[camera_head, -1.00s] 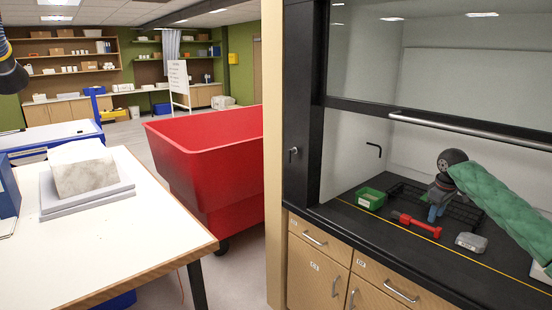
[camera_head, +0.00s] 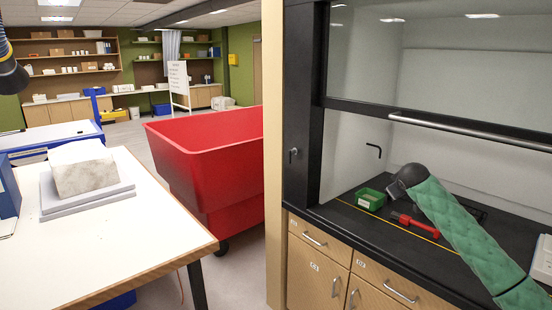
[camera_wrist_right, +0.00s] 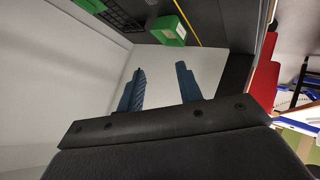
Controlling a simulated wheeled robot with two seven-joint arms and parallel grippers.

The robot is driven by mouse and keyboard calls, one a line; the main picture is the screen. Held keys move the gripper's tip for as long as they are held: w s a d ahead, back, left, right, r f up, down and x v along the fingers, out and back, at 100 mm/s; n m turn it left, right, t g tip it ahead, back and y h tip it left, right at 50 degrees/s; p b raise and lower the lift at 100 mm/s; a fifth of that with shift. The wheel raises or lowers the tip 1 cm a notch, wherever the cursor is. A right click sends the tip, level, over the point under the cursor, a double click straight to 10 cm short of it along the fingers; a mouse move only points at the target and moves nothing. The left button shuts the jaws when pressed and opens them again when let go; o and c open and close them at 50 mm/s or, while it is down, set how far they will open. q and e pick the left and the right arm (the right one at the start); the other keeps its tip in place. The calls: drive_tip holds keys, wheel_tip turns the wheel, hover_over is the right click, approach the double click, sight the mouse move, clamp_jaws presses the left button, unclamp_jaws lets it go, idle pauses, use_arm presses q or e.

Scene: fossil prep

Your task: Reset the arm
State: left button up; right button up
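My right arm (camera_head: 455,225), in a green quilted sleeve, reaches from the lower right into the fume hood in the head view. The pale hood wall fills the space beyond.
The green bin (camera_head: 370,199) and a red-handled tool (camera_head: 414,226) lie on the black hood bench. The wrist view shows the bin (camera_wrist_right: 168,30) and a black rack (camera_wrist_right: 120,15). The sash handle (camera_head: 470,130) crosses above my arm. A red cart (camera_head: 205,160) stands left.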

drive_tip(key=s+a+f, duration=0.2)
drive_tip(key=a+f, duration=0.2)
drive_tip(key=f, duration=0.3)
drive_tip(key=s+a+f+y, duration=0.1)
drive_tip(key=s+a+f, duration=0.15)
drive_tip(key=f, duration=0.35)
drive_tip(key=s+a+f, duration=0.2)
drive_tip(key=a+f, duration=0.2)
drive_tip(key=f, duration=0.3)
drive_tip(key=s+a+f+m+g, duration=0.1)
drive_tip(key=s+a+f, duration=0.2)
drive_tip(key=s+f, duration=0.55)
drive_tip(key=s+a+f+g, duration=0.1)
drive_tip(key=s+a+f, duration=0.2)
drive_tip(key=s+f, duration=0.55)
drive_tip(key=s+a+f+g, duration=0.2)
drive_tip(key=s+a+f, duration=0.1)
drive_tip(key=s+f, duration=0.7)
drive_tip(key=s+a+f+m+g+y, duration=0.1)
drive_tip(key=s+a+f+g, duration=0.1)
drive_tip(key=s+f, duration=0.8)
drive_tip(key=s+a+f+m+g+y, duration=0.1)
drive_tip(key=s+a+f+g, duration=0.2)
drive_tip(key=s+f, duration=0.7)
drive_tip(key=s+a, duration=0.1)
drive_tip(key=s, duration=1.2)
drive_tip(key=shift+s+a+f, duration=0.15)
drive_tip(key=shift+a+f, duration=0.05)
drive_tip(key=shift+f, duration=0.2)
